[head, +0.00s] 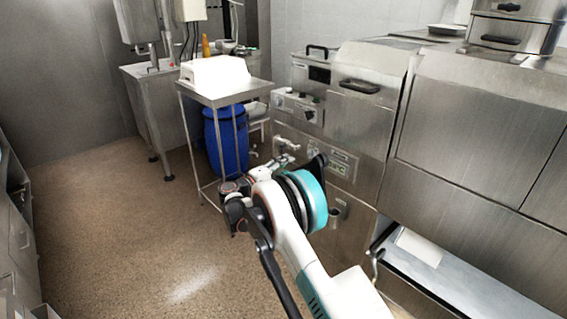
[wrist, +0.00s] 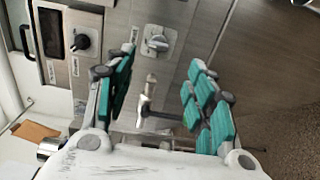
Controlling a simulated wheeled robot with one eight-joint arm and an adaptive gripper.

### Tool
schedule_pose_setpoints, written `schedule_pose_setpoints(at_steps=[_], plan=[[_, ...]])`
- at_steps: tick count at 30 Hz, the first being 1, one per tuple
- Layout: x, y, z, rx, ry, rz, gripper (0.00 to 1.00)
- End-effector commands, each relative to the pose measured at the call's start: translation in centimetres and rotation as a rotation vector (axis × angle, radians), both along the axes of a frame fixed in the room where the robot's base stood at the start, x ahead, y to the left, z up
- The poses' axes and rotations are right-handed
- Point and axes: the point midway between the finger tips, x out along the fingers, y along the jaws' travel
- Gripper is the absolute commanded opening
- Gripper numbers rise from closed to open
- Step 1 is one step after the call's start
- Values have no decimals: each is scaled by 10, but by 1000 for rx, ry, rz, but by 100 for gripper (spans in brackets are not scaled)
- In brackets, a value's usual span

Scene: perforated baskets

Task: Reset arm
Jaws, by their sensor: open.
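My gripper (wrist: 162,95) is open and empty in the wrist view, with its two teal-padded fingers spread apart. Between and beyond the fingers is the steel front of a kitchen machine, with a small metal tap (wrist: 147,100) and a knob (wrist: 157,42). In the head view my white and teal arm reaches up from the bottom right, in front of the steel machine (head: 358,120). My gripper's fingers are hard to make out there, and I cannot tell its exact distance from the machine.
A steel stand with a white box (head: 215,74) on top is at the upper left of the arm. A blue barrel (head: 228,145) stands under it. Steel counters line the right side, and grey cabinets the left edge. The brown floor (head: 110,220) at left is clear.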

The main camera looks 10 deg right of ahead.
Motion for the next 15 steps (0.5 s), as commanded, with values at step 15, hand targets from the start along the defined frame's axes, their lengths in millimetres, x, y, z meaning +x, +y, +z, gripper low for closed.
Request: schedule_pose_setpoints(at_steps=[15], plan=[[-34, -60, 96, 274, 84, -4, 50]])
